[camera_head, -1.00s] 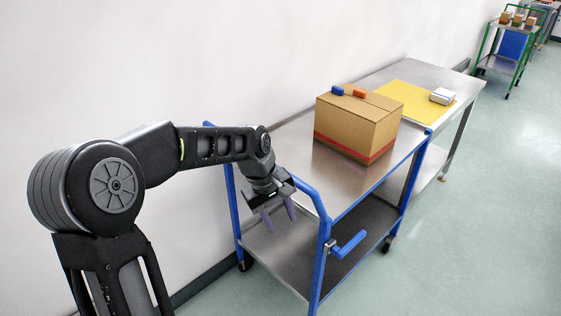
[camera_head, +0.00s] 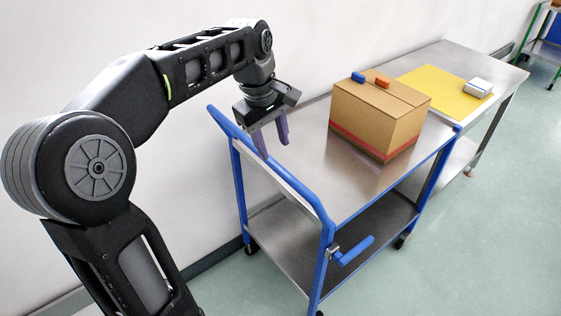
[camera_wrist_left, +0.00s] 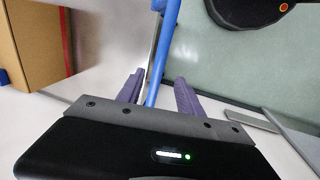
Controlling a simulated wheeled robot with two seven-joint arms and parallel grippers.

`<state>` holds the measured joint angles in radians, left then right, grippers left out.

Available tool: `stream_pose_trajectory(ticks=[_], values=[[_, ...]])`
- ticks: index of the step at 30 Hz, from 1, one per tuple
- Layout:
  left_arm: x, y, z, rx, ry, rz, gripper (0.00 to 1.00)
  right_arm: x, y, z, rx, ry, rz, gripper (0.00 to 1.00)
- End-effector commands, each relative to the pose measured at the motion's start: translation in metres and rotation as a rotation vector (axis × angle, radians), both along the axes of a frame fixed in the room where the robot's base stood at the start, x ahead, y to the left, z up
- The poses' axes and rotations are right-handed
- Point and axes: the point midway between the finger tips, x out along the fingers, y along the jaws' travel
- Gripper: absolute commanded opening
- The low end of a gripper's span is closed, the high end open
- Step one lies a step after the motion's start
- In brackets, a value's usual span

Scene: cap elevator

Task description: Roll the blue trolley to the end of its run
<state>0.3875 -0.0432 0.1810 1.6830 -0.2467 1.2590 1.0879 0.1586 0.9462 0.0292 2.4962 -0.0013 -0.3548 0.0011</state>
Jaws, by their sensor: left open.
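The blue trolley (camera_head: 318,297) stands beside the white wall, with a steel top deck and a lower shelf. Its blue push bar (camera_head: 300,193) runs along the near end. My left gripper (camera_head: 273,143) is open and points down at the far part of this bar. In the left wrist view, the blue bar (camera_wrist_left: 163,55) passes between the two purple fingers (camera_wrist_left: 157,80), with a gap on both sides. I cannot tell how deep it sits between them. A blue lever (camera_head: 352,250) sticks out from the near corner post. My right gripper is not in view.
A cardboard box (camera_head: 375,118) with blue and orange pieces on top rides on the trolley. Beyond it stands a steel table (camera_head: 455,62) with a yellow mat (camera_head: 440,92) and a small white box (camera_head: 478,87). A green-framed cart (camera_head: 545,48) is farther back. Floor on the right is clear.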

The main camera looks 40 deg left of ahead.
Motion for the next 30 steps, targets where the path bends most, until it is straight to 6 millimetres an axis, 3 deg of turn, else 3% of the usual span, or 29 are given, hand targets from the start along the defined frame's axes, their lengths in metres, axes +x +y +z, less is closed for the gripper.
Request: stream_pose_trajectory(ticks=[5, 19, 30], values=[[0.001, -0.001, -0.009, -0.001, 0.003, -0.001, 0.43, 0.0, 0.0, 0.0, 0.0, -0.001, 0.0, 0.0], [0.013, -0.004, -0.071, -0.001, 0.003, 0.0, 0.43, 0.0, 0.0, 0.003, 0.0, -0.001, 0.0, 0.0], [0.015, -0.005, -0.077, -0.001, 0.0, -0.001, 0.42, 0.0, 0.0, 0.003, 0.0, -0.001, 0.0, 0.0]])
